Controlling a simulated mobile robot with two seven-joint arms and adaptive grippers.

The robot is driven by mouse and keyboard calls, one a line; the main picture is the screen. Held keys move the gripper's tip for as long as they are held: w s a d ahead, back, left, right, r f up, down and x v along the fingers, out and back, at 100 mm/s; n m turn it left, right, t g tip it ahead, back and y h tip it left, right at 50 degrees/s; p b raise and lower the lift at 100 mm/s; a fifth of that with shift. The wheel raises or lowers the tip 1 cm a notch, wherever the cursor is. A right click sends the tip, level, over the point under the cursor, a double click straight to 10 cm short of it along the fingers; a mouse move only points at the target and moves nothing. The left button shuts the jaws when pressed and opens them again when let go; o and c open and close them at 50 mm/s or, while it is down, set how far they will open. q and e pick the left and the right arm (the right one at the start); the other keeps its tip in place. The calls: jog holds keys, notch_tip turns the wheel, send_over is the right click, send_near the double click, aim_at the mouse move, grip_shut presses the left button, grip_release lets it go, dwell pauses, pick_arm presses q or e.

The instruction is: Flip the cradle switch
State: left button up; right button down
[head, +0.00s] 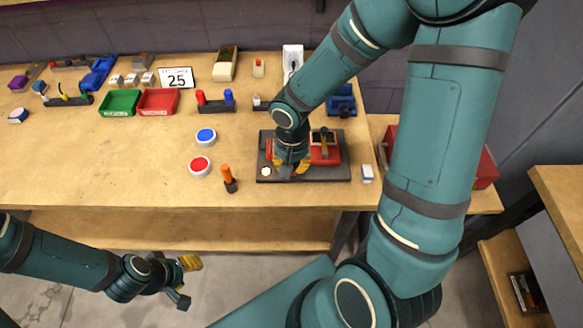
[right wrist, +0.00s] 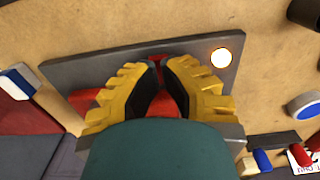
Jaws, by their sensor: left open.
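A dark base plate (head: 335,176) lies on the front right of the workbench. On it stand a red block (head: 329,158), a dark upright part with a tan top (head: 324,143), and a pale round lamp (head: 266,172). The lamp (right wrist: 220,57) looks bright in the right wrist view. My right gripper (head: 291,168) points down over the plate. Its yellow fingers (right wrist: 160,63) come close at the tips, with red showing beside and behind them; contact cannot be told. No switch lever shows clearly; the gripper hides part of the plate. My left gripper (head: 187,281) is open and empty, off the bench's front edge.
A red button (head: 200,165), a blue button (head: 206,136) and an orange-handled tool (head: 229,178) stand left of the plate. A small white-and-blue block (head: 367,173) is right of it. Green (head: 120,102) and red (head: 158,101) trays lie farther back. The front left bench is clear.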

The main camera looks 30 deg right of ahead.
jog(key=shift+f+b, duration=0.6)
jog(key=shift+f, duration=0.05)
jog(key=shift+r, duration=0.15)
jog(key=shift+r+p, duration=2.5)
jog(key=shift+r, duration=0.95)
